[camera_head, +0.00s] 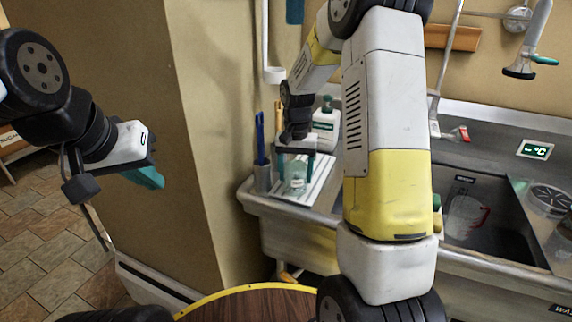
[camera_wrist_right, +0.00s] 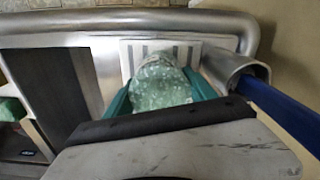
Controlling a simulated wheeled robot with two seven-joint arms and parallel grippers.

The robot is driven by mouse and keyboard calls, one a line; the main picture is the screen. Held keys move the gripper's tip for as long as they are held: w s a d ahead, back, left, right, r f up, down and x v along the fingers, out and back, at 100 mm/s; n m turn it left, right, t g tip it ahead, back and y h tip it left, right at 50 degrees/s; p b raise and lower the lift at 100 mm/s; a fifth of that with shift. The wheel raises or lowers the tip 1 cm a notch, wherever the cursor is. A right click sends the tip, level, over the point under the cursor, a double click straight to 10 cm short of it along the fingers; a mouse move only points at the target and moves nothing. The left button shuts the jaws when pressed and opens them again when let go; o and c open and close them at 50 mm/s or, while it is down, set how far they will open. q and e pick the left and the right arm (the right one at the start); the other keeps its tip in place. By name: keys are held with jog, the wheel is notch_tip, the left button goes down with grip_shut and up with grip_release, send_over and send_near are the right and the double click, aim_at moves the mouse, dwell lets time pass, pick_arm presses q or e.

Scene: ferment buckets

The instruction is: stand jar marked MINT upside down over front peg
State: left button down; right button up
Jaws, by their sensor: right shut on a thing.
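My right gripper (camera_head: 296,168) is shut on a pale green, see-through glass jar (camera_head: 294,184). The jar also shows between the teal fingers in the right wrist view (camera_wrist_right: 160,85). A small pale label shows on its side, too small to read, and I cannot tell which way up the jar is. It is at the white ribbed rack (camera_head: 319,188) left of the sink; I cannot tell whether it touches the rack. No peg can be made out; the jar and gripper hide part of the rack. My left gripper (camera_head: 148,178) hangs away at the left, apparently empty.
A grey holder (camera_head: 263,178) with blue and yellow handles stands close left of the rack. A white bottle (camera_head: 326,125) stands behind it. The sink basin (camera_head: 490,238) with a clear jug (camera_head: 465,217) is to the right. A wall corner stands left of the counter.

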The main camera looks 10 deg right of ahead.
aim_at(296, 165)
jog(key=shift+f, duration=0.15)
jog(key=o, duration=1.8)
jog(key=shift+o, duration=0.2)
jog(key=shift+r, duration=1)
jog(key=shift+r, duration=0.2)
jog(key=shift+r, duration=0.8)
jog(key=shift+r, duration=0.15)
jog(key=shift+r, duration=0.85)
